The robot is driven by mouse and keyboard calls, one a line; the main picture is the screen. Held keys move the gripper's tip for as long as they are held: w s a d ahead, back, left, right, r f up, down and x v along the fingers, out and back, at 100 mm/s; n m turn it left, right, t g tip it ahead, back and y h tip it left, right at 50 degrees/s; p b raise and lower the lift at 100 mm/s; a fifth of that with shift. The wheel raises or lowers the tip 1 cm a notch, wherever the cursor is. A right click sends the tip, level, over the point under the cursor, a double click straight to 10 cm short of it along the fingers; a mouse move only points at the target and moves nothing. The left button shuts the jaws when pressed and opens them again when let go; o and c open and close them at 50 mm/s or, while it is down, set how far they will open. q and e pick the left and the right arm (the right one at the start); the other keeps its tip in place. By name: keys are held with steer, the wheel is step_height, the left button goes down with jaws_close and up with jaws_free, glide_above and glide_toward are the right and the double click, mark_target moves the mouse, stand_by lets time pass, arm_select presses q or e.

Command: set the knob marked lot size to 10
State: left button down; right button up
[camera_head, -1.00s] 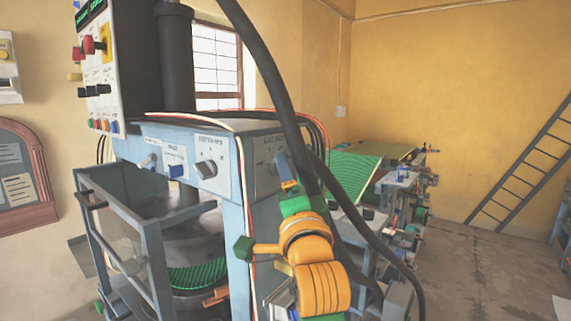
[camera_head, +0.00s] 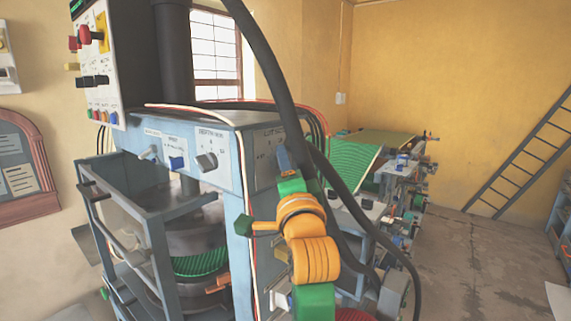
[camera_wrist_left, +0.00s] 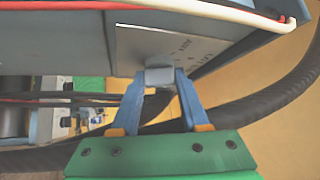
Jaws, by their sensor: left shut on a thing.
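The lot size plate (camera_head: 264,146) is a pale panel on the right side of the blue-grey press; it also shows in the left wrist view (camera_wrist_left: 190,36), with its lettering turned and too blurred to read a setting. Its grey knob (camera_wrist_left: 158,74) stands out from the plate. My left gripper (camera_head: 283,160) is at this plate, its blue fingers covering the knob in the head view. In the left wrist view my left gripper (camera_wrist_left: 160,82) is shut on the knob, one finger on each side. My right gripper is not in view.
Another plate with a dark knob (camera_head: 206,162) and a blue switch (camera_head: 177,162) sit on the press's front face. A thick black hose (camera_head: 275,75) hangs close beside my left gripper. Red and white cables (camera_wrist_left: 215,8) run along the press edge. Open floor (camera_head: 470,260) lies to the right.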

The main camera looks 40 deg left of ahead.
arm_select(q)
steer(key=shift+r+m+g+h+p, duration=0.2)
steer(key=shift+m+g+h+p, duration=0.7)
steer(key=shift+m+h+p, duration=0.5)
steer(key=shift+r+m+g+h+p, duration=0.2)
steer(key=shift+m+g+h+p, duration=0.75)
steer(key=shift+m+p, duration=0.75)
steer(key=shift+c, duration=2)
jaws_free()
steer(key=shift+a, duration=0.1)
steer(key=shift+f, duration=0.1)
